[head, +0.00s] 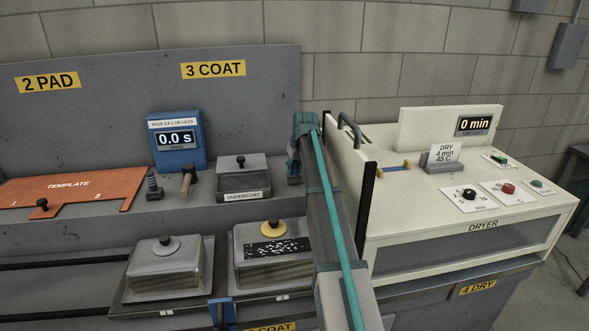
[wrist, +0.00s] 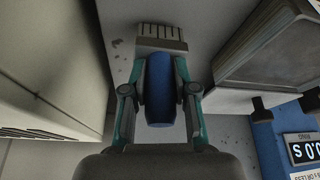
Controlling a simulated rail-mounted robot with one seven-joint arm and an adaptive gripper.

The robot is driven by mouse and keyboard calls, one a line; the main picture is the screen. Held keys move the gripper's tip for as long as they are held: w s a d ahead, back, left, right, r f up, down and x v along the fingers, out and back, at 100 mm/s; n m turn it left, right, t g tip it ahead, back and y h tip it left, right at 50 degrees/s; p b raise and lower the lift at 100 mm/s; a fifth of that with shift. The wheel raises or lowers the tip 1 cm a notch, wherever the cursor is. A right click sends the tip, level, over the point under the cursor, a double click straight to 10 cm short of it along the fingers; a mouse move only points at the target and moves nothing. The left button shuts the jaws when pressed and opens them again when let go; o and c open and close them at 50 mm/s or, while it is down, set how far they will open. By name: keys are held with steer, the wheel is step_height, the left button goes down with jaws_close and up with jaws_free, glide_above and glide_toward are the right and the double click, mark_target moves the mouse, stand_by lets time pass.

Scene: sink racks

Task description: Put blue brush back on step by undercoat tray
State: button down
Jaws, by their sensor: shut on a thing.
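My gripper (wrist: 160,95) is shut on the blue brush (wrist: 160,75), with one teal finger on each side of its blue handle. The brush's pale bristle end points to the top of the wrist view, near a grey surface; I cannot tell whether it touches. In the head view my gripper (head: 294,168) is low beside the right end of the step, mostly hidden by my arm. The lidded grey undercoat tray (head: 255,172) stands on the step just left of my gripper. It also shows in the wrist view (wrist: 262,48) at the upper right.
The cream dryer (head: 440,222) stands close to the right of my arm. Two lidded pads (head: 165,265) sit on the lower level. The gap between tray and dryer is narrow.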

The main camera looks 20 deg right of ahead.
steer(key=shift+f, duration=0.35)
steer(key=shift+f, duration=0.15)
steer(key=c, duration=0.9)
jaws_free()
steer(key=b+v, duration=0.2)
steer(key=v, duration=1)
